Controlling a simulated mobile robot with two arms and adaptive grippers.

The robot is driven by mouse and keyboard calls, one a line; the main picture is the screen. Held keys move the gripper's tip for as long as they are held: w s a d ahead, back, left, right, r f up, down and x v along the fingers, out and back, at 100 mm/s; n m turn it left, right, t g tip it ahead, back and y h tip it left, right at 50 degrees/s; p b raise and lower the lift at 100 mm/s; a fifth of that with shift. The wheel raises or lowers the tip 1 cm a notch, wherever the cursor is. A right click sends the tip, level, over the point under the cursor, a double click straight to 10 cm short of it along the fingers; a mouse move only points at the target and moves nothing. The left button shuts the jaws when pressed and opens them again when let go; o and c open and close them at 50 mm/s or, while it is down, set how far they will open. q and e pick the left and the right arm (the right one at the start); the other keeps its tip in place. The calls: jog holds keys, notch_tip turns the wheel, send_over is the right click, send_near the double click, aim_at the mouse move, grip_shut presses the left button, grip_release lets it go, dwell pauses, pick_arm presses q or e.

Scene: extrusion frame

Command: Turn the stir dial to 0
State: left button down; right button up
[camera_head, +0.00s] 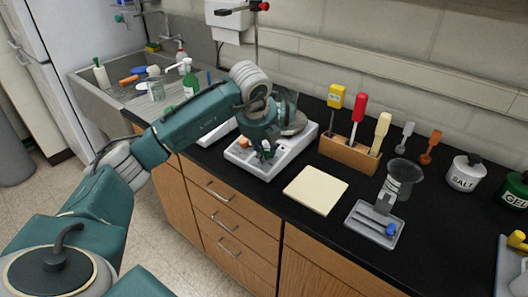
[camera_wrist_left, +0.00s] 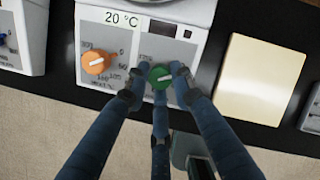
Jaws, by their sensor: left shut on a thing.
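The white hotplate stirrer (camera_head: 301,150) stands on the black counter, with a "20 °C" readout in the left wrist view. On its front panel (camera_wrist_left: 132,48) are an orange dial (camera_wrist_left: 97,62) at left and a green dial (camera_wrist_left: 159,76) at right. The orange dial is the heat dial, so the green one appears to be the stir dial. My left gripper (camera_wrist_left: 160,80) is shut on the green dial, its fingers around the sides. The green dial has a pale pointer line. The fingers hide much of its scale, so its setting cannot be read. My right gripper is not in view.
A pale yellow pad (camera_head: 316,190) lies right of the stirrer. Behind it is a wooden rack (camera_head: 349,154) with colored-handled tools. A second white device (camera_wrist_left: 20,52) sits close at left.

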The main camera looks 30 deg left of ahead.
pick_arm(q)
jog(key=shift+s+d+f+n, duration=0.15)
jog(key=shift+f+n, duration=0.1)
jog(key=shift+n, duration=0.05)
jog(key=c, duration=1.5)
grip_release()
jog(key=shift+r, duration=0.2)
jog(key=shift+r, duration=0.5)
jog(key=v, duration=1.1)
jog(key=shift+s+d, duration=0.1)
jog(key=shift+d, duration=0.1)
jog(key=shift+f, duration=0.1)
